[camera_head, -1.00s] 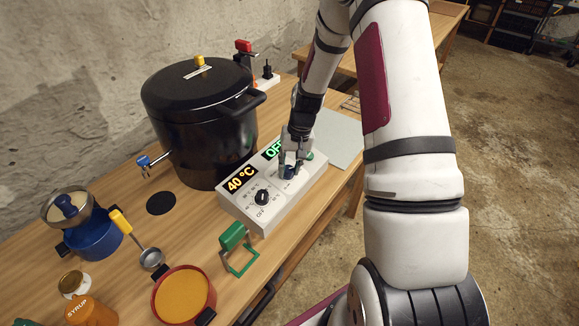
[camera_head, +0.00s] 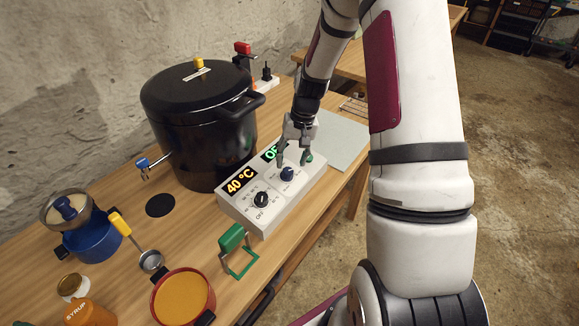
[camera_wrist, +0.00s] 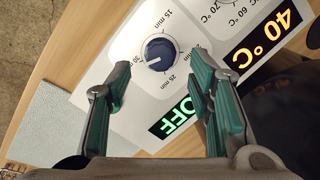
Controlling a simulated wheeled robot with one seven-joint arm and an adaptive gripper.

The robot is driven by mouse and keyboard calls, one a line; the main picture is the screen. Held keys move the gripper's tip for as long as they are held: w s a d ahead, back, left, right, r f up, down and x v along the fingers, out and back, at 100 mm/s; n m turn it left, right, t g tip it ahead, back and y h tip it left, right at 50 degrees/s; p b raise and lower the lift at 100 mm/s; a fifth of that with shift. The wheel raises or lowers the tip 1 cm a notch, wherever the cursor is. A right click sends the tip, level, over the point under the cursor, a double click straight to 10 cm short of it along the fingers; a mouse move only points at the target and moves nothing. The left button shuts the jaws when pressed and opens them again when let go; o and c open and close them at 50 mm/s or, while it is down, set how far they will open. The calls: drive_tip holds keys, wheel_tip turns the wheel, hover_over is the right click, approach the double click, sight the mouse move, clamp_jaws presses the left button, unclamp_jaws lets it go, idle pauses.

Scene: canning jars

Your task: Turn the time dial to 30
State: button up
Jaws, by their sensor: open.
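The time dial (camera_head: 288,174) is a round blue knob on the white control box (camera_head: 247,204). In the wrist view the dial (camera_wrist: 160,54) has a white mark and minute labels around it; I cannot tell exactly which label the mark points to. The green time display (camera_head: 270,153) reads OFF in the wrist view (camera_wrist: 174,117). My gripper (camera_head: 294,160) is open and empty, just behind and above the dial, its fingers apart from it. In the wrist view its green-padded fingers stand either side, below the dial.
A large black pot (camera_head: 200,125) stands behind left. A green-handled tool (camera_head: 234,241) lies in front. A pale mat (camera_head: 340,140) leaves clear room at right.

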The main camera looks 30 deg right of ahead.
wheel_tip(320, 180, up, 7)
drive_tip(key=d, duration=0.1)
drive_tip(key=shift+s, duration=0.3)
drive_tip(key=shift+r, duration=0.15)
drive_tip(key=s+a+r+n+t+h, duration=0.1)
drive_tip(key=s+a+r, duration=0.35)
drive_tip(key=r, duration=0.25)
drive_tip(key=s+a+r+n+t, duration=0.1)
drive_tip(key=s+a+r, duration=0.35)
drive_tip(key=r, duration=0.25)
drive_tip(key=s+a+r+n+t+h, duration=0.1)
drive_tip(key=s+a+r+n, duration=0.1)
drive_tip(key=s+a+r, duration=0.4)
drive_tip(key=s+r+n+t, duration=0.1)
drive_tip(key=s+r, duration=0.2)
drive_tip(key=s, duration=0.6)
drive_tip(key=shift+s+a, duration=0.25)
